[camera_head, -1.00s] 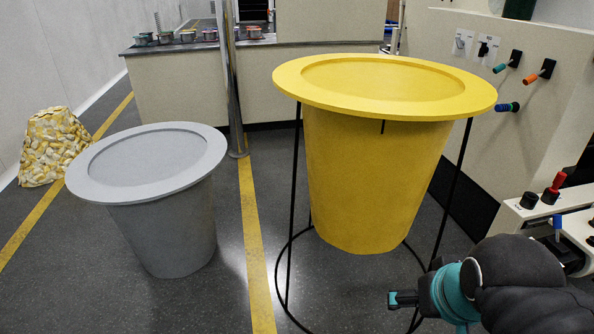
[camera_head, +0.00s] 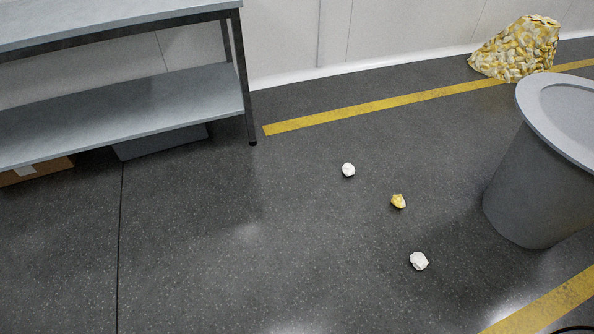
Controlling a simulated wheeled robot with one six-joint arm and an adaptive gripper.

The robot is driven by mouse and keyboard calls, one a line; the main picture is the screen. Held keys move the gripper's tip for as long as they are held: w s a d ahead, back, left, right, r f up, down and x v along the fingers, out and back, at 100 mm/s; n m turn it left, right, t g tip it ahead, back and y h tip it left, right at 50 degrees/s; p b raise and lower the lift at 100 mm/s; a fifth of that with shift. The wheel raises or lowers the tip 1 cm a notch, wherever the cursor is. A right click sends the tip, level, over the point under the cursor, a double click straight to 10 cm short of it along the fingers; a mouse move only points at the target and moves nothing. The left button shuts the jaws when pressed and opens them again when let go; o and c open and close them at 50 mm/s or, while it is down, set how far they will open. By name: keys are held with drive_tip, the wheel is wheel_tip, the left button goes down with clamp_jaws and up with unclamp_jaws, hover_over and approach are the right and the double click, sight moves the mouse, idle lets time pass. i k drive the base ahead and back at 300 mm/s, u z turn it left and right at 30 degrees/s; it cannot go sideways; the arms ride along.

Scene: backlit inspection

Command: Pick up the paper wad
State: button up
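Three crumpled wads lie apart on the dark floor. One white paper wad (camera_head: 348,170) is farthest away, a yellow wad (camera_head: 398,201) lies in the middle, and another white paper wad (camera_head: 419,261) is nearest. All are left of the grey bin. My gripper is not in the current view.
The grey bin (camera_head: 508,190) stands at the right. A patterned yellow-and-white sack (camera_head: 515,50) sits by the wall at the back right. A grey metal bench (camera_head: 120,110) with a low shelf is at the left, with boxes beneath. The floor between is clear.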

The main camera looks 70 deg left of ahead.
sight(348, 170)
drive_tip(key=u, duration=2.4)
drive_tip(key=k, duration=1.05)
drive_tip(key=u, duration=1.05)
drive_tip(key=i, duration=2.45)
drive_tip(key=z, duration=0.45)
drive_tip(key=i, duration=1.5)
drive_tip(key=z, duration=1.85)
drive_tip(key=i, duration=0.95)
drive_tip(key=z, duration=0.75)
